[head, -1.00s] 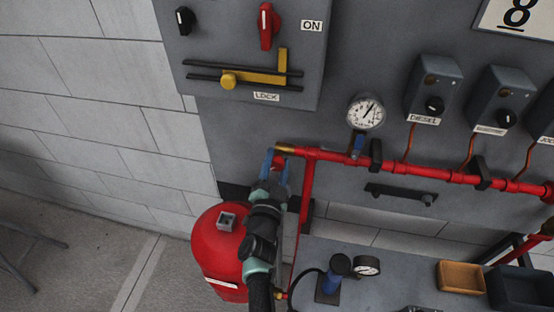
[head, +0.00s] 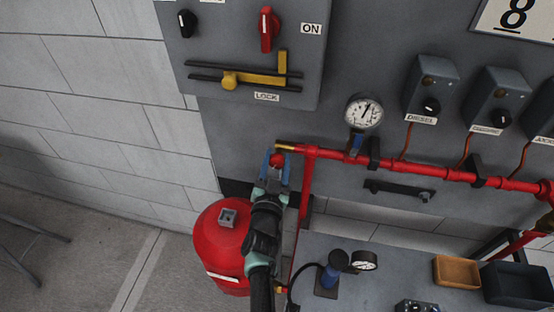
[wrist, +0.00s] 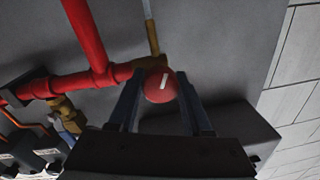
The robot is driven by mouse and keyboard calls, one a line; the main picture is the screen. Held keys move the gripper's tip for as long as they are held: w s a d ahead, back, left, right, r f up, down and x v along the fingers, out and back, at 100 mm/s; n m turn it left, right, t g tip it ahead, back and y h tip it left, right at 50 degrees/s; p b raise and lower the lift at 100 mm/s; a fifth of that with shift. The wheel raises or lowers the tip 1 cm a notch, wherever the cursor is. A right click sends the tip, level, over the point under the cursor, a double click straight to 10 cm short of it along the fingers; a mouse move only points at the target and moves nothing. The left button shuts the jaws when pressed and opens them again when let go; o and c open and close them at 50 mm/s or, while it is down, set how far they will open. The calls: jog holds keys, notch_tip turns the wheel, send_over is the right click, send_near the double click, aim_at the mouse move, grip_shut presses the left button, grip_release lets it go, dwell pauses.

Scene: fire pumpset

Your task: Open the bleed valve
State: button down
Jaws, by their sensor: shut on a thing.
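The bleed valve (wrist: 160,85) has a round red knob with a white mark and sits at the brass end of the red pipe. In the head view its red knob (head: 277,160) shows between blue fingers, partly covered by them. My gripper (wrist: 161,90) has one finger on each side of the knob and is shut on it. In the head view my gripper (head: 277,157) reaches up to the pipe's left end from below. The white mark stands nearly upright in the wrist view. The valve's inside is hidden.
The red pipe (head: 334,156) runs right along the grey panel, with a pressure gauge (head: 363,111) above it. A control box with a red switch (head: 268,30) hangs above. A bench with trays (head: 457,271) is lower right.

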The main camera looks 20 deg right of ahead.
jog(key=shift+c, duration=1.8)
grip_release()
jog(key=p+v, duration=0.5)
jog(key=v, duration=0.8)
